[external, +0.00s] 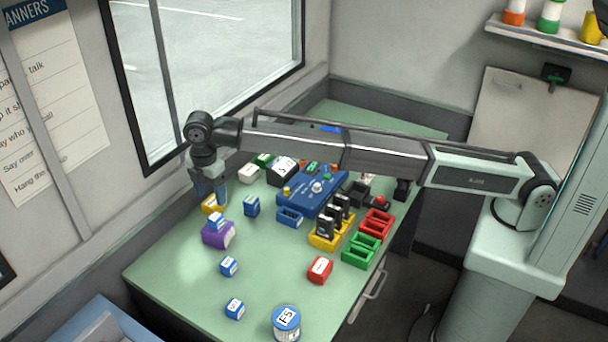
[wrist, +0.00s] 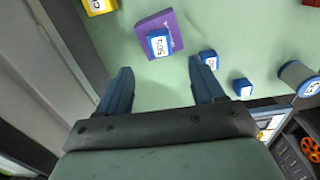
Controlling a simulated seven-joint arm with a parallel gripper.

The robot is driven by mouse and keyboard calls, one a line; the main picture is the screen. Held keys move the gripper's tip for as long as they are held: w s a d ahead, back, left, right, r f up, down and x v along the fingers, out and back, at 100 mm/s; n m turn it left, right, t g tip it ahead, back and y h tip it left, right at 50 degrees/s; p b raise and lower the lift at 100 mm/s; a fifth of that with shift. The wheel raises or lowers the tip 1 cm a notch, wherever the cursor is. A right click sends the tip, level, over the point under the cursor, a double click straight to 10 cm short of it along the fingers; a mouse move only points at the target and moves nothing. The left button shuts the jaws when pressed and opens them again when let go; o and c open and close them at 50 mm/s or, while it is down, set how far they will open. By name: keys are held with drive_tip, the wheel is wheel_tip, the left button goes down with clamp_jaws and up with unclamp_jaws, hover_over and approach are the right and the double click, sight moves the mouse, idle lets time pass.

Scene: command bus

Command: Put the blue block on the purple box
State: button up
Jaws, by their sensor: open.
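The purple box (external: 219,238) stands on the green table at the left, and it also shows in the wrist view (wrist: 172,22). A blue block (wrist: 160,45) with a white label appears to rest on top of the purple box. In the external view this block (external: 217,222) is small and partly hidden. Other blue blocks stand on the table: one (external: 251,207) behind the box, and two (external: 228,267) (external: 235,308) in front of it. My gripper (external: 209,197) is open and empty, above and just behind the purple box. In the wrist view its fingers (wrist: 162,68) are spread apart.
A yellow block (external: 211,205) stands behind the purple box. A blue control box (external: 311,193), yellow, green and red racks and a red block (external: 320,270) stand to the right. A blue-topped can (external: 287,322) is near the front. The left front of the table is clear.

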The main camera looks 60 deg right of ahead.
drive_tip(key=shift+r, duration=1.4)
